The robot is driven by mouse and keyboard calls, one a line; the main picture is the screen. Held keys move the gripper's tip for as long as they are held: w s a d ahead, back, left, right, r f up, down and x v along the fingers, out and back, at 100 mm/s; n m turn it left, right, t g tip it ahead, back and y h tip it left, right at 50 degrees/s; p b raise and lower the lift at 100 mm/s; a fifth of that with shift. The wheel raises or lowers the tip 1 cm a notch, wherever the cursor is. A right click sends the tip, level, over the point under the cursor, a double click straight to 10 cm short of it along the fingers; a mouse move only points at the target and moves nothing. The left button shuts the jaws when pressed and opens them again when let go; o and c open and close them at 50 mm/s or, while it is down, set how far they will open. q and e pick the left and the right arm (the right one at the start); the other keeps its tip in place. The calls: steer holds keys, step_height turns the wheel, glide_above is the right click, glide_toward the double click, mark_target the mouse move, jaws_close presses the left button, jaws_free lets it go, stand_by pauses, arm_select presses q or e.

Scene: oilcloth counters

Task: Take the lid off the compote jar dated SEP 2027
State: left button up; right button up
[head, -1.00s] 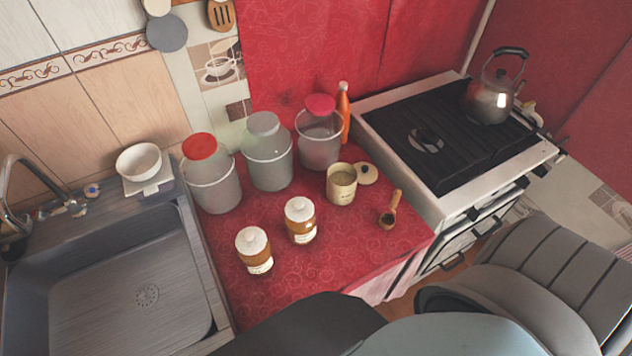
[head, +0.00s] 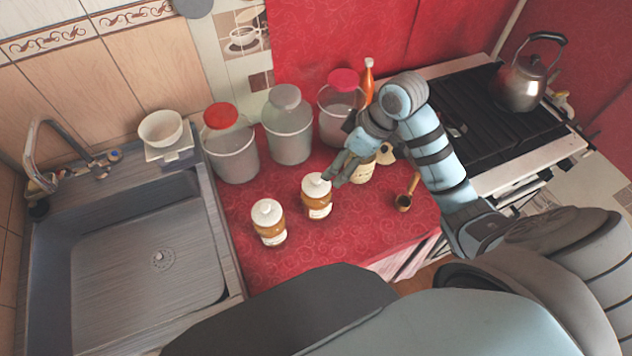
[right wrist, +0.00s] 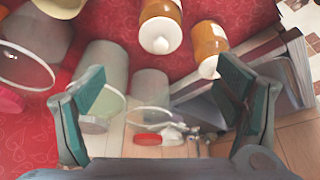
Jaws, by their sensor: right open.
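Two amber jars with white lids and pale labels stand upright on the red counter. The right jar (head: 317,198) and the left jar (head: 269,224) both have their lids on. The label dates are too small to read, so I cannot tell which is SEP 2027. My right gripper (head: 338,175) is open and empty, just right of the right jar's lid (head: 315,184). In the right wrist view its fingers (right wrist: 165,108) are apart, with the right jar (right wrist: 160,26) and the left jar (right wrist: 208,46) beyond them near the top. My left gripper is not in view.
Large lidded containers (head: 231,155) stand behind the jars. A cream canister (head: 364,174) is partly hidden by my right gripper. A wooden scoop (head: 404,201) lies to its right. The sink (head: 150,265) is on the left, the stove (head: 500,120) on the right. Counter in front of the jars is clear.

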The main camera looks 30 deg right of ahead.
mark_target(318, 179)
steer(key=x, duration=1.3)
steer(key=shift+w+a, duration=0.25)
steer(key=shift+a, duration=0.1)
steer(key=shift+r, duration=0.1)
steer(key=c, duration=1)
